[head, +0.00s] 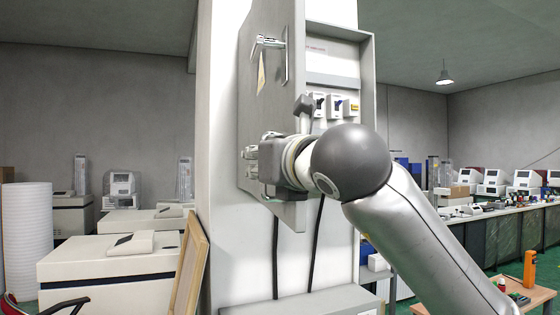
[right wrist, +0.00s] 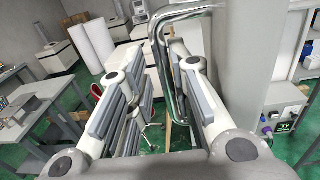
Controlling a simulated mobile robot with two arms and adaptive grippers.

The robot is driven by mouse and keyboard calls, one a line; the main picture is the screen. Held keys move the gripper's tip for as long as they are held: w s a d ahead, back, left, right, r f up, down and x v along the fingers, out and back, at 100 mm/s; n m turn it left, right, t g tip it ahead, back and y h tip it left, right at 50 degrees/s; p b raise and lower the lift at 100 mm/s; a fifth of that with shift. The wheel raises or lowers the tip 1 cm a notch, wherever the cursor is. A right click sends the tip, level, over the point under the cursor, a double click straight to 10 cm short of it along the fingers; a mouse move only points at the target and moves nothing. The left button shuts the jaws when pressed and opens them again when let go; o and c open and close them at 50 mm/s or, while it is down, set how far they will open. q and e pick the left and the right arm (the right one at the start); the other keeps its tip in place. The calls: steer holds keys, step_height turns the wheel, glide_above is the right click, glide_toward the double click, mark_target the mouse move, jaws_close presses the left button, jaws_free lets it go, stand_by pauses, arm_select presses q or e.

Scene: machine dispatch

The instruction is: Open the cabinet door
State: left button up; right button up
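The grey cabinet door (head: 270,100) stands swung open to the left of the cabinet (head: 367,80), with its outer face showing. A chrome handle (head: 268,43) sits high on the door, with a small tag hanging below it. Inside the cabinet are several switches (head: 335,106). My right gripper (head: 252,163) is at the lower part of the door, below the handle, pointing left. I cannot tell if it touches the door. In the right wrist view its fingers (right wrist: 158,95) are apart, with bent chrome tubing (right wrist: 160,60) seen in the gap. My left gripper is not in view.
The cabinet is on a white pillar (head: 222,190). Black cables hang under it, above a grey box top (head: 300,302). White machines (head: 110,262) and a wooden frame (head: 190,268) stand at the left. A long bench (head: 500,215) runs at the right.

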steer(key=v, duration=1.1)
steer(key=shift+r, duration=0.15)
steer(key=shift+a, duration=0.1)
